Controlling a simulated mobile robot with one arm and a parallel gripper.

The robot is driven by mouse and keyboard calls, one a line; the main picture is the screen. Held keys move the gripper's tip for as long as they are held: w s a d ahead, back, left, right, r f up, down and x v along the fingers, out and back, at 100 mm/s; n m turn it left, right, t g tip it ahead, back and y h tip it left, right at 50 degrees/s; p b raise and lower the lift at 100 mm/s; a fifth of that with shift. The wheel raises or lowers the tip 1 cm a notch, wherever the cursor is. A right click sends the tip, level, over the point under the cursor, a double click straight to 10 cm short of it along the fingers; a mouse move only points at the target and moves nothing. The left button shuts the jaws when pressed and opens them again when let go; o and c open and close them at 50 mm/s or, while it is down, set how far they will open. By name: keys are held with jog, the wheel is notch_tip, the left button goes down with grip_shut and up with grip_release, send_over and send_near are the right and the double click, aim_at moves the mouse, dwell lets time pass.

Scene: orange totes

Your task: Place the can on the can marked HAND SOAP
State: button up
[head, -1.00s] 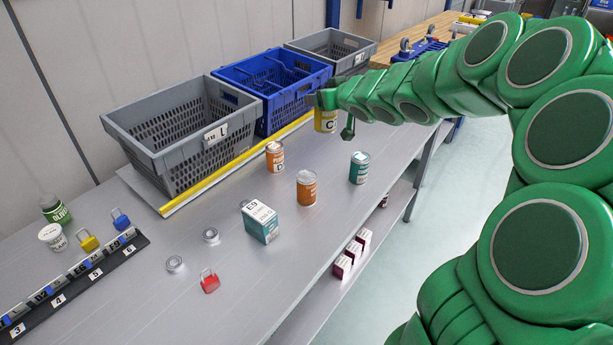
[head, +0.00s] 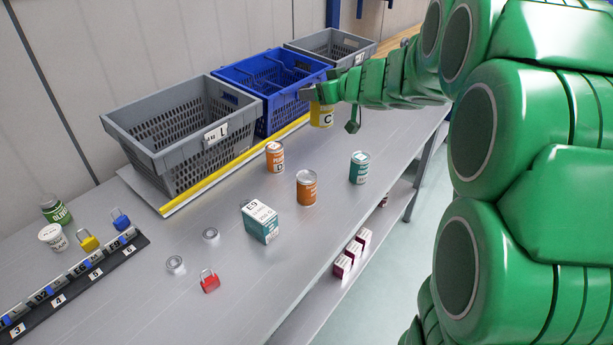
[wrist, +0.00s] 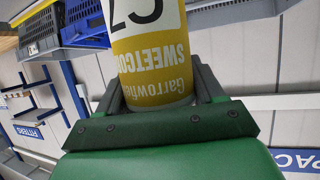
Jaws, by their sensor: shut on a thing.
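My gripper (head: 312,94) is shut on a yellow can (head: 321,116) with a black letter C on a white patch. In the wrist view the can (wrist: 152,55) shows upside down between the fingers, with the letters SWEETCO readable. The can hangs over the back of the table, in front of the blue crate. Standing upright on the table are an orange can with a D (head: 275,157), an orange-brown can (head: 307,188) and a teal can (head: 359,168). I cannot read HAND SOAP on any of them. The gripper is behind and above all three.
A white-and-teal box marked E9 (head: 260,222), a red padlock (head: 209,281) and two metal rings stand in front. A grey crate (head: 180,160), a blue crate (head: 255,80) and another grey crate (head: 335,45) line the back. The table right of the cans is clear.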

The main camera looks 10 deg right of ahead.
jog(key=shift+s+r, duration=0.15)
jog(key=shift+s, duration=0.2)
jog(key=s+a+f+n+g+y, duration=0.2)
jog(key=s+n, duration=0.1)
jog(key=s, duration=0.4)
jog(key=s+a+f+n+g+y, duration=0.2)
jog(key=s+n+y, duration=0.1)
jog(key=s, duration=0.4)
jog(key=shift+w+a+f, duration=0.15)
jog(key=shift+w+f, duration=3.1)
jog(key=shift+w, duration=0.2)
jog(key=shift+w+a+f, duration=0.15)
jog(key=shift+w+f, duration=3.05)
jog(key=shift+w, duration=0.25)
jog(key=shift+f, duration=0.1)
jog(key=o, duration=1.4)
